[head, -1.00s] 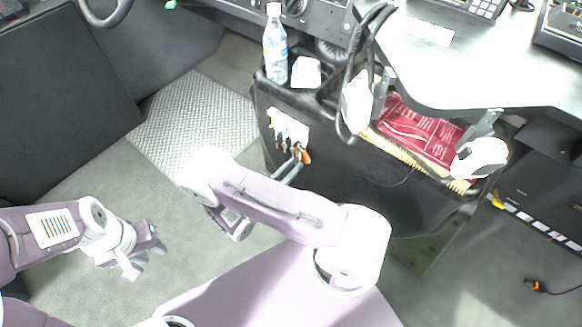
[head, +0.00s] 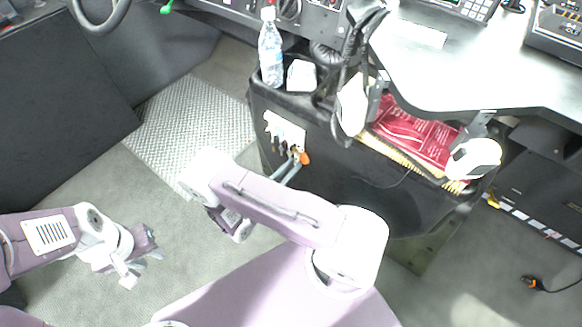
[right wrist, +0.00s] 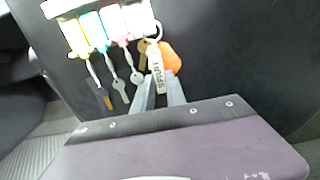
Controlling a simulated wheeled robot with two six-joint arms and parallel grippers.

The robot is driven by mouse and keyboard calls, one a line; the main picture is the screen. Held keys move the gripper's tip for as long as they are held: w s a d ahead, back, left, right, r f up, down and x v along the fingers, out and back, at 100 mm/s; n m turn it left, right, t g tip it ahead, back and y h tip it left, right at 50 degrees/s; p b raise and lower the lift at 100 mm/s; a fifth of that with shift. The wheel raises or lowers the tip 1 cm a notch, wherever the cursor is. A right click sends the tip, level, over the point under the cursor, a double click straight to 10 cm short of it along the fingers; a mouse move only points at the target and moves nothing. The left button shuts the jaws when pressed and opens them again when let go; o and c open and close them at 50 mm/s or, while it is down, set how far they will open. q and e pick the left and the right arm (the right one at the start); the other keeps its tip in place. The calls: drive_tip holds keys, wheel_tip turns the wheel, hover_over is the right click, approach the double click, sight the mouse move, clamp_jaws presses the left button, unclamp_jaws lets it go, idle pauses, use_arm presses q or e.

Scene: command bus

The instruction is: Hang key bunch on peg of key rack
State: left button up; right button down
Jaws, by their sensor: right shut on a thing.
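The key rack (head: 284,127) is a white board on the side of the dark console. In the right wrist view the rack (right wrist: 60,7) carries yellow, green, pink and white tags with keys hanging below. The key bunch (right wrist: 171,57) has an orange fob, a lettered tag, a brass key and a ring; its orange part shows in the head view (head: 304,158). My right gripper (right wrist: 160,84) is shut on the bunch, just below the rack's right end. The ring is close to that end; I cannot tell whether it is around a peg. My left gripper (head: 145,266) is open and empty above the floor.
The console holds a water bottle (head: 271,52), a white item (head: 301,75) and a red packet (head: 415,135) on top. A handset with a cable (head: 351,105) hangs nearby. The floor at left is clear.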

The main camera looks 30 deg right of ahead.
drive_tip(key=shift+f, duration=0.2)
drive_tip(key=c, duration=1.3)
unclamp_jaws()
drive_tip(key=shift+v, duration=1.45)
drive_tip(key=v, duration=0.7)
drive_tip(key=shift+d+b, duration=0.1)
drive_tip(key=shift+b, duration=0.2)
